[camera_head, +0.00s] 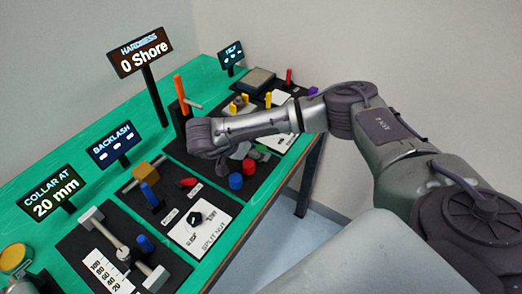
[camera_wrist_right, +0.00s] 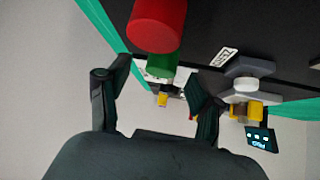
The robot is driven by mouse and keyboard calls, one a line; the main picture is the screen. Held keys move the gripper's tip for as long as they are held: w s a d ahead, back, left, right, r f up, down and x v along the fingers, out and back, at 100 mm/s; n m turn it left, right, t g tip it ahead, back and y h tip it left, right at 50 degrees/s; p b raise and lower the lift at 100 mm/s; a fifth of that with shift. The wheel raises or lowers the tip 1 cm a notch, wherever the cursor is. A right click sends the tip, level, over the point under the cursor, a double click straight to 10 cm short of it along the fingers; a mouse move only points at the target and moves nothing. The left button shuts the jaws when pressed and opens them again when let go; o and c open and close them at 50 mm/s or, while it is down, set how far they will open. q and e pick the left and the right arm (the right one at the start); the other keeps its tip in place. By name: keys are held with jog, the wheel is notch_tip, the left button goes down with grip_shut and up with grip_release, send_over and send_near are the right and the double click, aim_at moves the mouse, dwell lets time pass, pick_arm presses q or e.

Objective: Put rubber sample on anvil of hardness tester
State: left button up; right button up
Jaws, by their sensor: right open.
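Several coloured cylinders stand on the hardness tester's black board: a red cylinder (camera_head: 249,167) and a blue cylinder (camera_head: 235,182) show in the head view. In the right wrist view the red cylinder (camera_wrist_right: 160,25) is close, with a green cylinder (camera_wrist_right: 162,66) beyond it. Which one is the rubber sample I cannot tell. The tester has an orange upright (camera_head: 180,88) and a display reading 0 Shore (camera_head: 139,51). A grey faceted disc with a white stub, perhaps the anvil (camera_wrist_right: 246,68), shows in the wrist view. My right gripper (camera_wrist_right: 152,100) is open and empty, near the cylinders.
Left of the tester are a backlash rig with a yellow-brown block (camera_head: 149,168) and a collar rig with a scale (camera_head: 108,272). At the far end stand a grey tray (camera_head: 259,78) and small yellow and red pieces. The green table's right edge is near my arm.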

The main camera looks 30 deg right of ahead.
jog(key=shift+x, duration=1.45)
jog(key=shift+r, duration=0.1)
jog(key=c, duration=1.2)
